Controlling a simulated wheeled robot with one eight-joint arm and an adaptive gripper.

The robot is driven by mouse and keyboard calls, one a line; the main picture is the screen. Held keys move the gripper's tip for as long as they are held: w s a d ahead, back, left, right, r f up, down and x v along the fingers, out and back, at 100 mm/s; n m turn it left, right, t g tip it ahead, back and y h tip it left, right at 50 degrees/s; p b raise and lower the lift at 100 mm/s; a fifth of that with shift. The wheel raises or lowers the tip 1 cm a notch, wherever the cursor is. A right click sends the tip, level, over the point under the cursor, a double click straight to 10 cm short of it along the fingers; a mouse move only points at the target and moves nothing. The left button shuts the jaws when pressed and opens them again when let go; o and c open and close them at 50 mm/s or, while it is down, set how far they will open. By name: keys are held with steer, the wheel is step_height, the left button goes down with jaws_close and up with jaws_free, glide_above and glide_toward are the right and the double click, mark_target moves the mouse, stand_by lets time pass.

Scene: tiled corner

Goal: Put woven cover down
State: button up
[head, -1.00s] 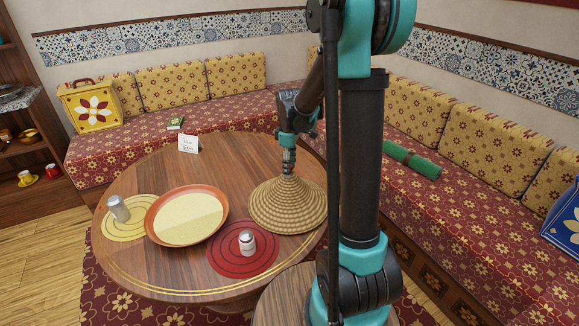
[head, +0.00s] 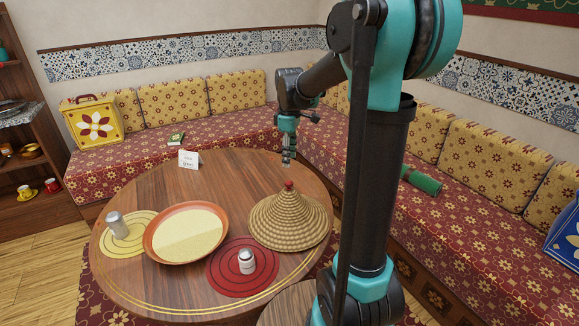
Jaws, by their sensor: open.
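The woven cover (head: 287,222) is a tan, cone-shaped lid with a red knob on top. It rests upright on the right side of the round wooden table (head: 226,168). My gripper (head: 287,163) is open and empty above and slightly behind the knob, pointing down and apart from the cover. The fine gap between its fingers is small in this view.
A shallow orange dish (head: 187,232) with pale contents stands left of the cover. A white shaker (head: 246,261) is on a red mat (head: 228,282). A grey shaker (head: 117,225) stands on a yellow mat (head: 132,244). A small card (head: 188,159) stands at the table's back.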

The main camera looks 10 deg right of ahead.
steer(key=s+d+f+m+t, duration=0.2)
steer(key=s+f+m, duration=0.4)
steer(key=s, duration=0.5)
steer(key=s+d+f+m+t, duration=0.2)
steer(key=s+f+m, duration=0.4)
steer(key=s, duration=0.5)
steer(key=shift+f+m, duration=0.3)
steer(key=shift+f, duration=0.1)
